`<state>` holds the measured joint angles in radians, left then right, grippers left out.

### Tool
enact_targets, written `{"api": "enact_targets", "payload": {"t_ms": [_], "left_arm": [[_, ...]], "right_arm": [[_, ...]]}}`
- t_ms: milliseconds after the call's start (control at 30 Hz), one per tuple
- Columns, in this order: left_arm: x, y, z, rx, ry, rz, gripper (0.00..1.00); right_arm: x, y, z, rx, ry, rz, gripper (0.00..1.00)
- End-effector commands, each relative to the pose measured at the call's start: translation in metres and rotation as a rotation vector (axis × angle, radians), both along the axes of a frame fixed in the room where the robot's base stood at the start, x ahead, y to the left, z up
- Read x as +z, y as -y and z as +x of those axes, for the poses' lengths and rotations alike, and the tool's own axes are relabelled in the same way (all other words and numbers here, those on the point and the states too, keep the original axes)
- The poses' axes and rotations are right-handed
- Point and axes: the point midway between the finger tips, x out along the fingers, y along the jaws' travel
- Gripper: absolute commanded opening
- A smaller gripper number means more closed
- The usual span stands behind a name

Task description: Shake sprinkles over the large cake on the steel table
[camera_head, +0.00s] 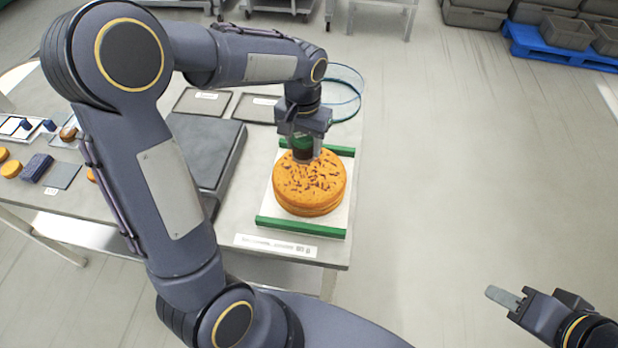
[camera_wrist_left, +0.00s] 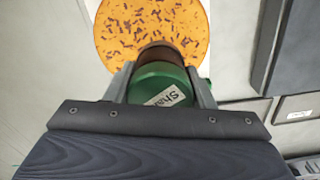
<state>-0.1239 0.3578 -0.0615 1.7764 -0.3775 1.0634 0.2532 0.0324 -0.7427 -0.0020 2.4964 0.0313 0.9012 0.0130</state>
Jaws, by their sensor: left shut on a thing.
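The large cake (camera_head: 311,188) is round and orange-yellow. It lies on a white board (camera_head: 333,215) with green bars at its front and back, at the steel table's right side. Dark sprinkles are scattered over its top, which also shows in the left wrist view (camera_wrist_left: 125,35). My left gripper (camera_head: 303,150) is shut on a shaker with a green body and a brown end (camera_wrist_left: 165,85). It holds the shaker over the cake's far part; the gap to the cake is hard to judge. My right gripper (camera_head: 505,298) is off the table at lower right; its finger opening is unclear.
The steel table (camera_head: 245,215) also bears a dark grey slab (camera_head: 205,150), dark trays (camera_head: 255,107) and a blue-rimmed round hoop (camera_head: 345,95). Small cakes and a dark blue block (camera_head: 36,167) lie at left. A label strip (camera_head: 275,246) lies at the front edge.

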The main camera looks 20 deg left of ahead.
Motion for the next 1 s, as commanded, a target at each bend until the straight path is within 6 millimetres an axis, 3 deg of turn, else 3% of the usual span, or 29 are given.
{"api": "enact_targets", "payload": {"t_ms": [233,633,1000], "left_arm": [[0.000,0.027,0.000,-0.004,0.000,0.000,0.24],[0.000,-0.002,0.000,-0.001,0.000,0.000,0.24],[0.000,0.027,0.000,-0.001,0.000,0.000,0.24]], "right_arm": [[-0.001,0.000,0.000,0.000,0.000,0.000,0.36],[0.002,0.000,0.000,0.000,0.000,0.000,0.36],[0.001,0.000,0.000,0.000,0.000,0.000,0.36]]}}
